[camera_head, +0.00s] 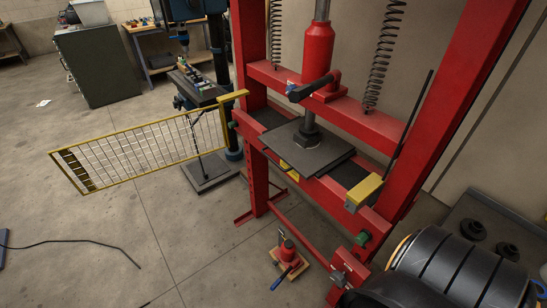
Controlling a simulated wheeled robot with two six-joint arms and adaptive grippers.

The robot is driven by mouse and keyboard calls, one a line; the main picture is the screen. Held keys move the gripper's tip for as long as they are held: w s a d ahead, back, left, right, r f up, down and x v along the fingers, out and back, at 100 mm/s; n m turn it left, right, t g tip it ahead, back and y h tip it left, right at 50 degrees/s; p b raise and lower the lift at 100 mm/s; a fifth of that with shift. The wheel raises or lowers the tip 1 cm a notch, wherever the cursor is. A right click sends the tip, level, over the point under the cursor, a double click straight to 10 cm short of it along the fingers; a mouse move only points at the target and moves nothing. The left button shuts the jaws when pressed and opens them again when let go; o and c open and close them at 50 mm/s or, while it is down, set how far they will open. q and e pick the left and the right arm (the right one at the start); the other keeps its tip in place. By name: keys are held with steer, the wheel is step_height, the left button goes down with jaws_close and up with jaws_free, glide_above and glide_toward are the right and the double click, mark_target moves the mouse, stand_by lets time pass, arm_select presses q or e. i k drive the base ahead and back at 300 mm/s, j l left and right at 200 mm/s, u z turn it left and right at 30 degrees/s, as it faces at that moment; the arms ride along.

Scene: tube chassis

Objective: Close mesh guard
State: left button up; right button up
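The mesh guard (140,152) is a yellow frame with a wire grid and a black-and-yellow striped panel at its far left end. It stands swung open, sticking out to the left of the red press (318,60). Its right end meets a yellow bracket (233,96) at the press's left post. The front of the press is uncovered, with its ram above a dark plate (308,145). A yellow block (363,190) sits at the right front of the press. Neither of my grippers shows in the head view, and nothing is seen touching the guard.
A red bottle jack (288,250) stands on the floor under the press. A drill press (192,85) stands behind the guard. A dark bench (500,225) with round black parts is at the right. A black cable (75,241) lies on otherwise open floor at lower left.

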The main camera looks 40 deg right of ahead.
mark_target(70, 158)
steer(key=i+j+u, duration=0.4)
steer(key=i, duration=0.35)
steer(key=i+j+u, duration=0.4)
steer(key=i, duration=0.45)
steer(key=i+z, duration=0.35)
steer(key=i+j+z, duration=0.1)
steer(key=i+z, duration=0.3)
steer(key=i+j+z, duration=0.2)
steer(key=z, duration=0.15)
steer(key=i+z, duration=0.15)
steer(key=z, duration=0.3)
steer(key=i+j+z, duration=0.15)
steer(key=z, duration=0.3)
steer(key=i+j+z, duration=0.15)
steer(key=z, duration=0.3)
steer(key=i+j+z, duration=0.1)
steer(key=j+z, duration=0.15)
steer(key=z, duration=0.2)
steer(key=j+z, duration=0.25)
steer(key=z, duration=0.2)
steer(key=i+j+z, duration=0.1)
steer(key=j+z, duration=0.15)
steer(key=z, duration=0.2)
steer(key=j+z, duration=0.25)
steer(key=z, duration=0.2)
steer(key=k+j+z, duration=0.1)
steer(key=j+z, duration=0.4)
